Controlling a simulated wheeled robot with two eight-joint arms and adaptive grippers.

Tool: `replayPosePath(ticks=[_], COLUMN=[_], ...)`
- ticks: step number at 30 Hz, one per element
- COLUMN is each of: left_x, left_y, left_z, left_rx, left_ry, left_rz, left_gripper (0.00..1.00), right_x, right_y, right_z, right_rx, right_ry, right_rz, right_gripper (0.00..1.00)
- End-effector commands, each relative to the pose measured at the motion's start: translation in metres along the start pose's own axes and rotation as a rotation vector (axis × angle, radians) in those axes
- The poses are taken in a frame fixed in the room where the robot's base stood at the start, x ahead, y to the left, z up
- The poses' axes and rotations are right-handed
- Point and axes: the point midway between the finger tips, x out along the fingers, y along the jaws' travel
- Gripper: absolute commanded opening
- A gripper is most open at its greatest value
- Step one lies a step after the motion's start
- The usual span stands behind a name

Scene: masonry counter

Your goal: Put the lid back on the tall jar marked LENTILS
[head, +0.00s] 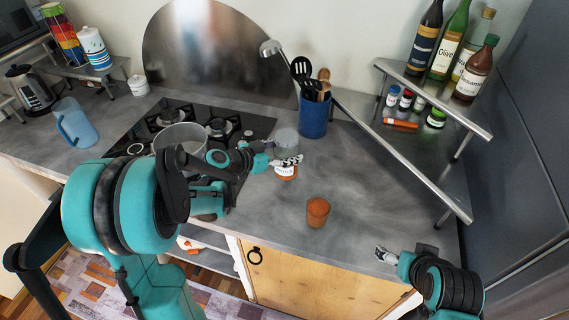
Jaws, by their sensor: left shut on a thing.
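A clear jar (286,141) stands on the counter right of the hob. It has a white label low down and orange-brown contents; the lettering is too small to read. My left gripper (291,161) crosses the front of the jar and is shut on it, hiding its middle. An orange-brown, cup-like piece (317,212) stands on the counter in front of the jar; I cannot tell whether it is a cup or a lid. No other lid can be made out. My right gripper (383,255) is at the counter's front right, apart from these things; its finger state is unclear.
A pot (180,138) is on the hob (255,125) at left. A blue utensil holder (313,117) stands behind the jar. A metal rack (435,95) with bottles and small jars is at right. The counter right of the cup-like piece is clear.

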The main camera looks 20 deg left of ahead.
Motion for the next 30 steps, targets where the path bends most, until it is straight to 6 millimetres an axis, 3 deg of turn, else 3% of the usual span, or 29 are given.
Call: replayPosePath(ticks=[12, 21, 30], left_x=[-0.001, 0.014, 0.014], left_y=[-0.005, -0.005, -0.005], left_z=[0.004, 0.039, 0.041], left_rx=[-0.001, -0.001, -0.001], left_ry=[0.001, 0.001, 0.001], left_rz=[0.001, 0.001, 0.001], left_gripper=[0.0, 0.0, 0.0], right_x=[0.001, 0.015, 0.015], right_y=[0.0, 0.0, 0.0], right_z=[0.001, 0.011, 0.01], right_rx=[0.0, 0.0, 0.0], right_ry=[0.0, 0.0, 0.0], right_rz=[0.0, 0.0, 0.0], right_gripper=[0.83, 0.83, 0.83])
